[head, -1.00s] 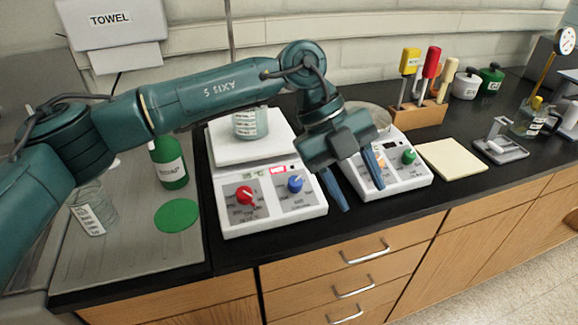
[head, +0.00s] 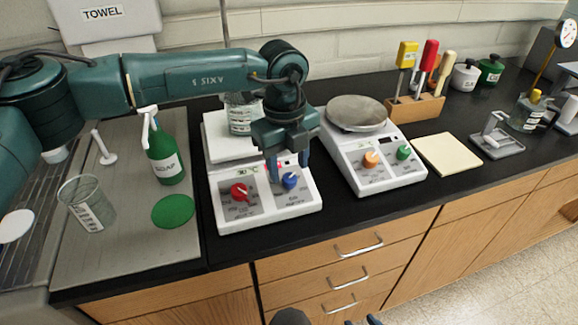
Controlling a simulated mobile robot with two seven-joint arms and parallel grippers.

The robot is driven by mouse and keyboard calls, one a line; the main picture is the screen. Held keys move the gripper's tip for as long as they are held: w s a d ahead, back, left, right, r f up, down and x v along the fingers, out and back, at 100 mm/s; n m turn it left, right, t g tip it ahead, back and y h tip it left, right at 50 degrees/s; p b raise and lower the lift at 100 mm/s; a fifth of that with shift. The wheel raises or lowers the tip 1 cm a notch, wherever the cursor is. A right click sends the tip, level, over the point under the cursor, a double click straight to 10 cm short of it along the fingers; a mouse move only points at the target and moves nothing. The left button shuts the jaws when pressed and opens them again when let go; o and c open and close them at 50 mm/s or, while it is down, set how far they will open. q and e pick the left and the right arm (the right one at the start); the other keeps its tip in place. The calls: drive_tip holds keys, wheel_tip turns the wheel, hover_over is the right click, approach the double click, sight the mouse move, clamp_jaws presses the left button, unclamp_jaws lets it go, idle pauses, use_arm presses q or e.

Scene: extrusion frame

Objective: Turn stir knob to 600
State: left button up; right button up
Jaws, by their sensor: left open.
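The hotplate stirrer (head: 262,222) has a red knob (head: 240,191) on the left of its front panel and a blue knob (head: 290,181) on the right. The dial print around both knobs is too small to read. My left gripper (head: 288,170) points down over the right part of the panel. It is open, with one finger on each side of the blue knob's top. I cannot tell whether the fingers touch the knob.
A labelled beaker (head: 242,118) stands on the stirrer's white top plate (head: 222,148). A second device (head: 372,185) with a round plate, orange knob and green knob stands close to the right. A green soap bottle (head: 165,160) and glass beaker (head: 88,205) stand to the left.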

sight(289, 181)
use_arm(q)
drive_tip(key=shift+f, duration=1.4)
drive_tip(key=shift+c, duration=0.2)
drive_tip(key=c, duration=0.9)
